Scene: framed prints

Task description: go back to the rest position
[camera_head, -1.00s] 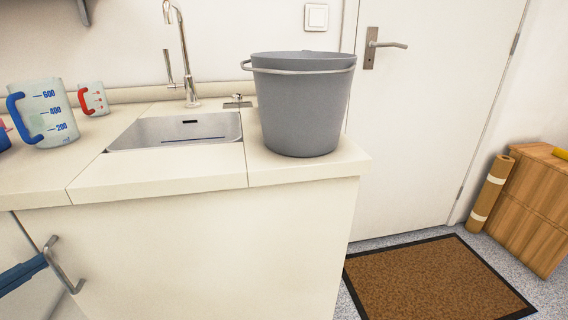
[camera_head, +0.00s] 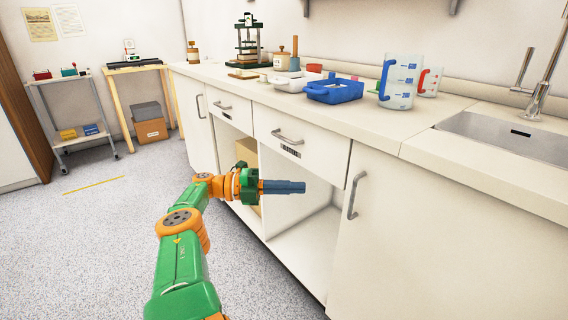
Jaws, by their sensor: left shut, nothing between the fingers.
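My left gripper (camera_head: 284,187) is at the end of the green and orange arm in the middle of the head view. Its dark blue-grey fingers are together with nothing between them. It is held in front of the open lower part of the white cabinet (camera_head: 385,240), below the drawers and apart from the counter top. My right gripper is not in view.
The counter (camera_head: 420,135) carries a blue tray (camera_head: 335,92), a measuring jug (camera_head: 400,82), a red-handled cup (camera_head: 430,80), a dark press (camera_head: 248,45) and the sink (camera_head: 510,135). Cabinet handles (camera_head: 355,195) stick out. The speckled floor (camera_head: 90,250) at left is clear.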

